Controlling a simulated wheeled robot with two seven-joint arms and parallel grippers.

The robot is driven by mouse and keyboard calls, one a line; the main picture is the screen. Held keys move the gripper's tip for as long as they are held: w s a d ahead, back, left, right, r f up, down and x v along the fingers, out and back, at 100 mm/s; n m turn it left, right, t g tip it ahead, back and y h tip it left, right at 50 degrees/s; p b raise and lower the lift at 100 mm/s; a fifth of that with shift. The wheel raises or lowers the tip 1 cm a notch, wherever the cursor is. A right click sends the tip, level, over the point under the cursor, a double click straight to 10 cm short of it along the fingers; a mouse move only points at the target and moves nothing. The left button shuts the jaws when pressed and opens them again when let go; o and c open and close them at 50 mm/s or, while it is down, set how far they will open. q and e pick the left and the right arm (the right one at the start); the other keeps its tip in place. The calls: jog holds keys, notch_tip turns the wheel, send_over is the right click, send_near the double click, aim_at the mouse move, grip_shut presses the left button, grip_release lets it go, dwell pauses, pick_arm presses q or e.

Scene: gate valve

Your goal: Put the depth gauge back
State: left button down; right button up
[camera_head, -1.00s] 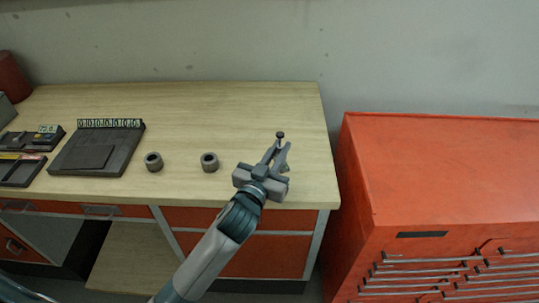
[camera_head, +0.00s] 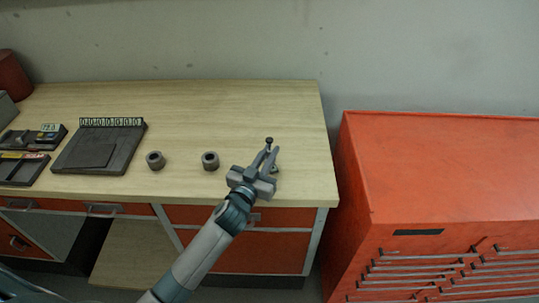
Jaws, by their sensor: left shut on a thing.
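My left gripper (camera_head: 266,157) reaches over the right part of the workbench, its fingers pointing to the back. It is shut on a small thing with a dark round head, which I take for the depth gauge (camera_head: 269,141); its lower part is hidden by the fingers. Two grey collars stand on the bench to the left of the gripper: a left collar (camera_head: 155,160) and a right collar (camera_head: 210,160). A small greyish thing (camera_head: 274,169) shows just right of the fingers, mostly hidden. My right gripper is not in view.
A dark board with a row of numbered tags (camera_head: 110,123) lies on the wooden workbench (camera_head: 225,108). Dark trays (camera_head: 22,172) lie at the far left. An orange tool cabinet (camera_head: 440,170) stands to the right, past a gap. The back of the bench is clear.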

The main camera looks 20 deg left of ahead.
pick_arm(q)
jog(key=shift+f, duration=0.6)
jog(key=shift+f, duration=0.25)
jog(key=c, duration=1.8)
grip_release()
jog(key=shift+o, duration=0.2)
jog(key=shift+r, duration=0.2)
jog(key=s+b, duration=0.1)
jog(key=s, duration=0.2)
jog(key=s+b, duration=0.1)
jog(key=s, duration=0.3)
jog(key=s+a+b, duration=0.1)
jog(key=s, duration=0.2)
jog(key=shift+s+f, duration=0.1)
jog(key=shift+s, duration=0.1)
jog(key=shift+s+a, duration=0.15)
jog(key=shift+s, duration=0.65)
